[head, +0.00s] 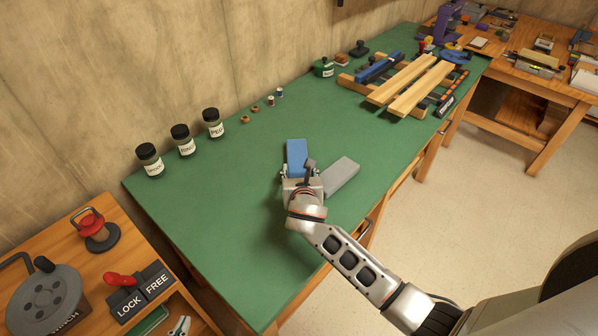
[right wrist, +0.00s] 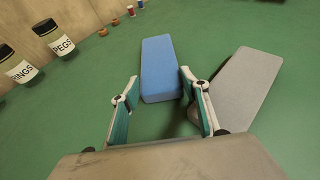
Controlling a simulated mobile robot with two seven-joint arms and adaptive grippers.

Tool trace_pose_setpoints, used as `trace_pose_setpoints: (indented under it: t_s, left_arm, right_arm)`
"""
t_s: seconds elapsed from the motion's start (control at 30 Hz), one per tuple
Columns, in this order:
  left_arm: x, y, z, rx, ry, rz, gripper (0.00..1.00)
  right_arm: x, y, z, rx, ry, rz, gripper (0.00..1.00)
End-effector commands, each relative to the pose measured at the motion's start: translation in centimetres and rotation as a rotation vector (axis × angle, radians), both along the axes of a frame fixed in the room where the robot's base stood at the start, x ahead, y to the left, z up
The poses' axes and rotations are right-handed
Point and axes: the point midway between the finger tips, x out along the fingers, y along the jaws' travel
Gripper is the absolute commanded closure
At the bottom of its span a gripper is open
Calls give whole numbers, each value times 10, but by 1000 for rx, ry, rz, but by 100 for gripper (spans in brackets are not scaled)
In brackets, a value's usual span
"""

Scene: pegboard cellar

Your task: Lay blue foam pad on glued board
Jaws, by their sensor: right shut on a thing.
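The blue foam pad (head: 297,155) lies on the green bench top, and its near end is at my right gripper (head: 300,174). In the right wrist view the blue pad (right wrist: 160,65) extends ahead between the two teal-lined fingers (right wrist: 159,82). The right gripper is shut on the pad; a narrow strip of green shows beside the left finger. Two pale wooden boards, one (head: 402,80) and another (head: 420,88), lie across clamp bars at the bench's far end. I cannot tell which is the glued one. My left gripper is not in view.
A grey pad (head: 342,176) lies close to the right of my right gripper. Three labelled jars (head: 182,140) stand along the wall side. Small spools (head: 270,101) and a green tin (head: 323,68) stand farther back. The bench middle is clear.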

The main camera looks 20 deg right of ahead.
Motion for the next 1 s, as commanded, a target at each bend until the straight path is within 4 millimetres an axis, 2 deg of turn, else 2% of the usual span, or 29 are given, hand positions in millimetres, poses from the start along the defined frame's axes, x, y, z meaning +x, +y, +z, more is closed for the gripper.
trace_pose_setpoints:
  t_s: [0.33, 0.37, 0.4, 0.77, 0.87, 1.0]
  left_arm:
    - [-1, -3, -1, -3, 2, -3, 100]
    - [-1, -2, -1, -2, 3, -2, 100]
    - [-1, -2, -1, -1, 4, -2, 100]
    - [-2, 1, -3, 3, 6, 2, 100]
    - [-3, 2, -2, 3, 8, 2, 100]
    - [-4, 4, 0, 7, 12, 6, 100]
  right_arm:
    - [1, 0, -2, 1, -2, 0, 70]
    - [1, 0, -1, 1, -2, 0, 50]
    - [1, 0, -1, 1, -2, 0, 48]
    - [1, 0, 2, 1, -2, -1, 48]
    - [-9, 2, 5, 1, -1, 1, 48]
    - [-32, 7, 14, 3, -1, 1, 48]
